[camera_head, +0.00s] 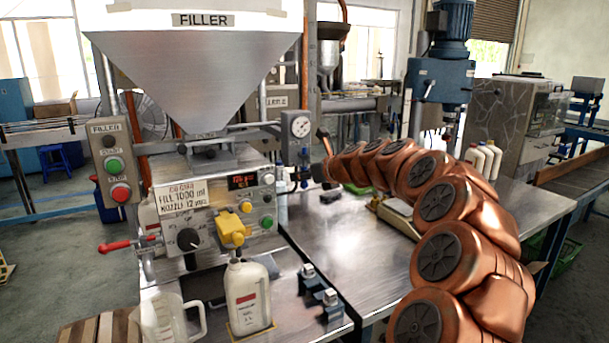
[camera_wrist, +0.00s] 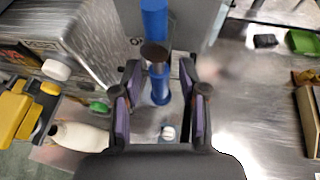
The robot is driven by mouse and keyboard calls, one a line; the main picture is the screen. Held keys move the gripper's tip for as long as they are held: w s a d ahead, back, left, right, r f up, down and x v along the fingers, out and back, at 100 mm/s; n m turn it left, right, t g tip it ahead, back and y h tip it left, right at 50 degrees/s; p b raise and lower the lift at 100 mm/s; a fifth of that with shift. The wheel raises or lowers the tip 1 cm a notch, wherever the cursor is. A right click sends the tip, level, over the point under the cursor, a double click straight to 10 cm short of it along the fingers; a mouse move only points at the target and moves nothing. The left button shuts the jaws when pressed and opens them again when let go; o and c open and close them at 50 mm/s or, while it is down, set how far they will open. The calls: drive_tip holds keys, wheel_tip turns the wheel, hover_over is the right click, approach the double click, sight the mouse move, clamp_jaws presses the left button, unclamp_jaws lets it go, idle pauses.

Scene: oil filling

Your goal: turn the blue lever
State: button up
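A blue upright part (camera_wrist: 155,18), which looks like the blue lever, shows at the top middle of the wrist view, with a dark round cap in front and more blue below. In the head view a small blue part (camera_head: 305,154) sits below the gauge, at the filler's right side. My gripper (camera_wrist: 160,72) has its two purple-lined fingers apart, one each side of the blue part. Gaps show on both sides, so it looks open and not closed on it. In the head view my arm reaches in from the right, and its dark end (camera_head: 308,172) is beside the blue part; the fingers are hard to make out.
The filler has a big hopper (camera_head: 190,60), a yellow nozzle part (camera_head: 233,230) and a red-handled lever (camera_head: 125,244) at left. A white bottle (camera_head: 248,298) stands under the nozzle and a clear jug (camera_head: 168,318) beside it. The metal table (camera_head: 345,255) is mostly clear to the right.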

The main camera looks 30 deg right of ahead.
clamp_jaws()
idle(0.5)
